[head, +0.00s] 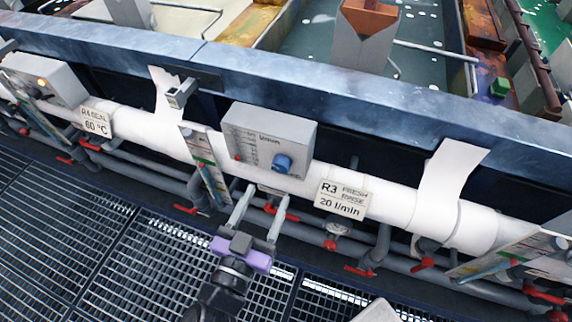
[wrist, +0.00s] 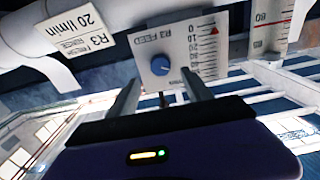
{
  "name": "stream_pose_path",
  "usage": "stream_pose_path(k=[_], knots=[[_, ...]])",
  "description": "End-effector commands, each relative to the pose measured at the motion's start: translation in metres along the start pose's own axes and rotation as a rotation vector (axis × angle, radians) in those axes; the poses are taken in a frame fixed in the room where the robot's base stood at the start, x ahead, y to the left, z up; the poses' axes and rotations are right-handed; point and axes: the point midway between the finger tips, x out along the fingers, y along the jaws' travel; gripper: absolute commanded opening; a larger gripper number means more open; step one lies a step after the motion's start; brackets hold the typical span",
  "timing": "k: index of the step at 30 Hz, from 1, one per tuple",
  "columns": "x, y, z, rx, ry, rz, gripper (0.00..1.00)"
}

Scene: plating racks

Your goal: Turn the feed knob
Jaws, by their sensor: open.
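The feed knob (head: 281,162) is a round blue knob at the lower right of a grey control box (head: 303,133) on the white pipe. In the wrist view, the knob (wrist: 160,65) sits on the box's light face beside "R3 FEED" lettering and a numbered scale (wrist: 194,58) with a red marker near its low end. My gripper (head: 266,193) is open and empty, its two fingers pointing up toward the box from just below and left of the knob. In the wrist view, the fingertips (wrist: 161,80) lie to either side of the knob's line. I cannot see any contact.
A tag (head: 341,198) reading "R3" and "20 l/min" hangs right of the box. A gauge strip (head: 205,165) stands to its left. Pipes with red valve handles (head: 279,211) run below. A blue tank rim (head: 330,88) is above. Grating floor (head: 160,255) is open at lower left.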

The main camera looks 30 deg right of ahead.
Motion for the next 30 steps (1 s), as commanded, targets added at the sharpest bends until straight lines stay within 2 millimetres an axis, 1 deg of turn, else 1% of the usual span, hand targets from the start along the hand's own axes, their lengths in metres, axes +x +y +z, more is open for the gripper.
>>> stream_pose_path(k=[5,12,15,21,27,28,30], knots=[[0.020,0.001,-0.001,-0.006,0.002,0.003,0.58],[0.057,0.001,-0.001,-0.005,0.000,0.001,0.58],[0.068,0.001,0.000,-0.005,0.000,0.002,0.58],[0.077,0.000,0.001,-0.004,-0.003,-0.001,0.58],[0.077,0.000,0.001,-0.003,-0.003,-0.001,0.58],[0.077,0.000,0.001,-0.003,-0.003,-0.001,0.56],[0.077,0.001,0.001,-0.003,-0.002,-0.001,0.43]])
